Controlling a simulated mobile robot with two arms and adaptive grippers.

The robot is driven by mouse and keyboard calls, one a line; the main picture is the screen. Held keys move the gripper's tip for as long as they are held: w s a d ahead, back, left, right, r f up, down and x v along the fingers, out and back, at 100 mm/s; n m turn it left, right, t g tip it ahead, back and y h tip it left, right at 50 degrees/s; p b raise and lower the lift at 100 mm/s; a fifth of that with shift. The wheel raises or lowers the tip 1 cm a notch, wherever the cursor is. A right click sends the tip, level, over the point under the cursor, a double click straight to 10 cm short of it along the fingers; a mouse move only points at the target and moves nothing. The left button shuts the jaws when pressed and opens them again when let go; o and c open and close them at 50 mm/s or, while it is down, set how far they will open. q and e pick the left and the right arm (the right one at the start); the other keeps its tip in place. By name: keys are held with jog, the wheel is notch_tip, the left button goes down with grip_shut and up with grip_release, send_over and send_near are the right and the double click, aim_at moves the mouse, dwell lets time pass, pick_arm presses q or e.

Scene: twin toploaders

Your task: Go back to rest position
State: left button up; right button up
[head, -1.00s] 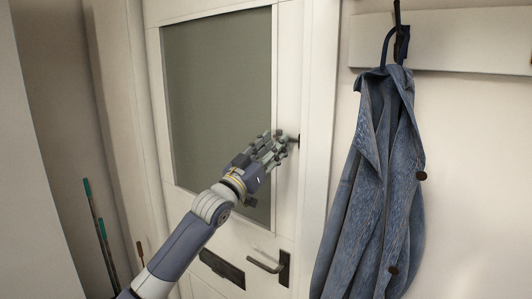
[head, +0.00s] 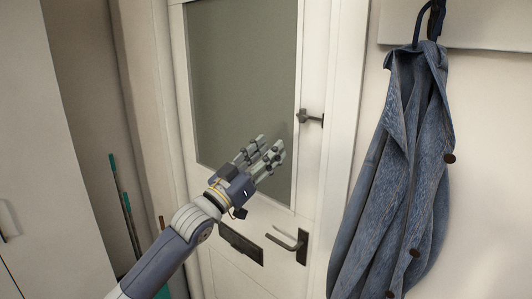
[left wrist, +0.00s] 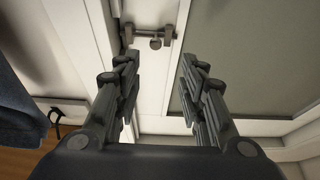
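My left gripper (head: 266,152) is open and empty in front of a white door (head: 308,160) with a dark glass pane (head: 245,80). In the left wrist view its two fingers (left wrist: 160,85) stand apart with nothing between them. A small dark latch (head: 310,117) on the door's right edge is up and right of the gripper, apart from it. The latch also shows beyond the fingers in the left wrist view (left wrist: 155,36). My right gripper is not in view.
A door handle (head: 290,243) and a dark letter slot (head: 240,243) are below the gripper. A blue denim jacket (head: 400,170) hangs from a hook (head: 432,20) on the right. Poles with teal ends (head: 127,205) lean at the left, beside a pale cabinet (head: 50,200).

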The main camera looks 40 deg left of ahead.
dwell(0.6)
